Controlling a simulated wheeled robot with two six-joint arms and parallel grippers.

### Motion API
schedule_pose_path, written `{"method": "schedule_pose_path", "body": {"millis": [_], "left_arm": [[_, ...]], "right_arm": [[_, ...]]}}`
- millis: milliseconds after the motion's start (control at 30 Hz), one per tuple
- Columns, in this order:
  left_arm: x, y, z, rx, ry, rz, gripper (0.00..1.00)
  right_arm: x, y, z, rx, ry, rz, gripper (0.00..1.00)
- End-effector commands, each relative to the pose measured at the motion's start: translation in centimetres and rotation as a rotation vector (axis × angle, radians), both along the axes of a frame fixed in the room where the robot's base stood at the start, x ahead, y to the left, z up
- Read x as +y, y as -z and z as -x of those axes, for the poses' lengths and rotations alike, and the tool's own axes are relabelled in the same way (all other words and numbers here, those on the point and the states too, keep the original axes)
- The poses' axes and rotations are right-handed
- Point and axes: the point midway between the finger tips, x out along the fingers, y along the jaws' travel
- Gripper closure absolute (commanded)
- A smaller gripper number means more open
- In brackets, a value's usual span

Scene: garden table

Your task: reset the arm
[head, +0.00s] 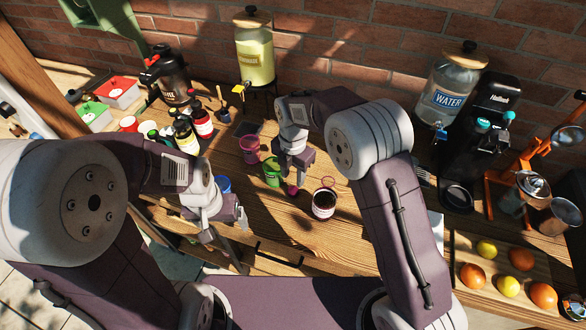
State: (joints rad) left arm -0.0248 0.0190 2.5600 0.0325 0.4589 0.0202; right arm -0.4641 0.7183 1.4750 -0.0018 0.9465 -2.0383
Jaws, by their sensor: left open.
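My left arm comes in from the left, and its gripper (239,237) hangs open and empty above the front edge of the table (345,245). My right gripper (292,174) points down over the middle of the table, beside a green cup (272,172). A small magenta piece (292,190) shows just under its fingertips. I cannot tell whether the fingers hold it. A cup with dark liquid (323,204) stands to the right of that gripper, apart from it.
A magenta cup (250,148) and bottles (202,121) stand left of the right gripper. A lemonade dispenser (255,55) and a water dispenser (449,95) stand by the brick wall. A board with fruit (500,262) lies at right. A black coffee machine (488,125) stands behind it.

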Motion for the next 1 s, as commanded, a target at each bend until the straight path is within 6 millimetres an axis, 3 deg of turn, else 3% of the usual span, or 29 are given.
{"method": "schedule_pose_path", "body": {"millis": [100,233,667,767,833,900,1000], "left_arm": [[0.0,0.3,0.0,0.000,0.000,0.000,0.17],[0.0,0.4,0.0,0.000,0.000,0.000,0.17],[0.0,0.4,0.0,0.000,0.000,0.000,0.17],[0.0,0.4,0.0,0.000,0.000,0.000,0.17],[0.0,0.4,0.0,0.000,0.000,0.000,0.17],[0.0,0.4,0.0,0.000,0.000,0.000,0.17],[0.0,0.4,0.0,0.000,0.000,0.000,0.17]], "right_arm": [[0.0,-2.7,-0.1,-0.004,0.000,-0.002,0.61],[0.0,-4.7,0.0,-0.001,0.000,0.000,0.61],[-0.2,-5.4,0.0,0.001,0.004,0.000,0.61],[-1.6,-6.6,-1.1,-0.023,0.044,-0.011,0.61],[-3.8,-8.5,-1.7,-0.053,0.095,-0.023,0.61],[-7.4,-9.5,-0.3,-0.044,0.166,-0.019,0.61],[-11.7,-9.5,2.5,-0.036,0.361,-0.020,0.61]]}}
